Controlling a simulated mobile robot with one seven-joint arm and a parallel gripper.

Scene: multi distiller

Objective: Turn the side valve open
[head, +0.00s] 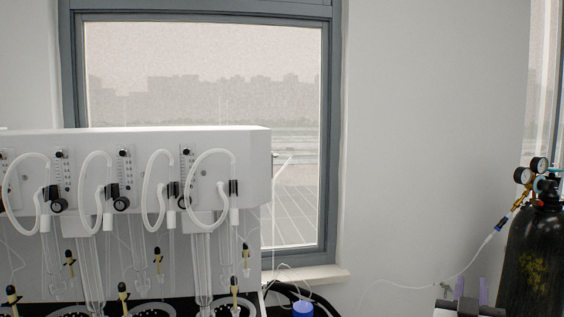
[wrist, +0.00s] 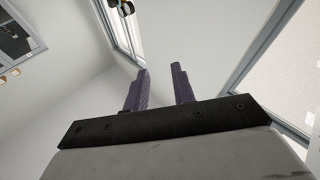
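The white multi distiller (head: 215,140) stands at the left in the head view, with looped white tubes and black knobs (head: 121,203) along its front. A thin white lever-like part (head: 283,161) shows by its right side, against the window; I cannot tell for sure whether it is the side valve. My gripper (head: 472,288) shows at the lower right of the head view, left of a black gas cylinder. In the wrist view its two purple fingers (wrist: 160,87) stand apart with nothing between them. It is open and clear of the distiller.
The black gas cylinder (head: 535,262) with gauges (head: 530,170) stands at the far right. A thin hose (head: 467,266) runs from it toward the left. A blue cap (head: 303,309) and black tubing sit below the window. The wall between is bare.

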